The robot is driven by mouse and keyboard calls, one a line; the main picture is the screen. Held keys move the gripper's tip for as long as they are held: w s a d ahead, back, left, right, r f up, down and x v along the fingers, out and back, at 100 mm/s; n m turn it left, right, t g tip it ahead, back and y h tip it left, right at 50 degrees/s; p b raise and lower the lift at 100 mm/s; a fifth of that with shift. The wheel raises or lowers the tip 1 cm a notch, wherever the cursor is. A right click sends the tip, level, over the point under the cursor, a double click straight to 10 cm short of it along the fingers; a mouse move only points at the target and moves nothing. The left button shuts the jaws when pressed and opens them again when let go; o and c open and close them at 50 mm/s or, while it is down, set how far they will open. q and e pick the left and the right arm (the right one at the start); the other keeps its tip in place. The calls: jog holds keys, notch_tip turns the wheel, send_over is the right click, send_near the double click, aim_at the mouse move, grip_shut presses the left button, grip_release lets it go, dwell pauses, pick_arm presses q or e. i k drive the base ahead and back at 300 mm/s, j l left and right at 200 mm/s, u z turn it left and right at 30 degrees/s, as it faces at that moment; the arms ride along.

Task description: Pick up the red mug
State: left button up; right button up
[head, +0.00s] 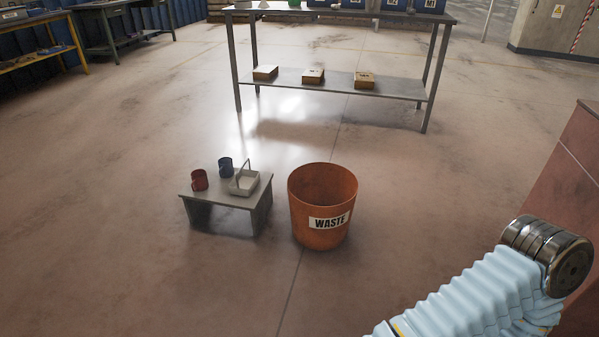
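The red mug (199,180) stands upright on a small low grey table (218,198) left of the middle of the head view. It is near the table's left end. A blue mug (225,165) stands behind it to the right. A light tray with a raised handle (244,183) sits on the table's right part. Neither of my grippers is in view. One of my arms, in a pale blue sleeve, shows at the lower right, far from the red mug.
An orange waste bin (322,207) stands on the floor just right of the small table. A long metal workbench (335,84) with several boxes on its lower shelf stands behind. A reddish-brown block (580,160) is at the right edge. The floor in front and left is clear.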

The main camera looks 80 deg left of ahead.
aim_at(200, 182)
jog(key=u, duration=3.6)
jog(key=i+j, duration=0.1)
jog(key=i, duration=2.15)
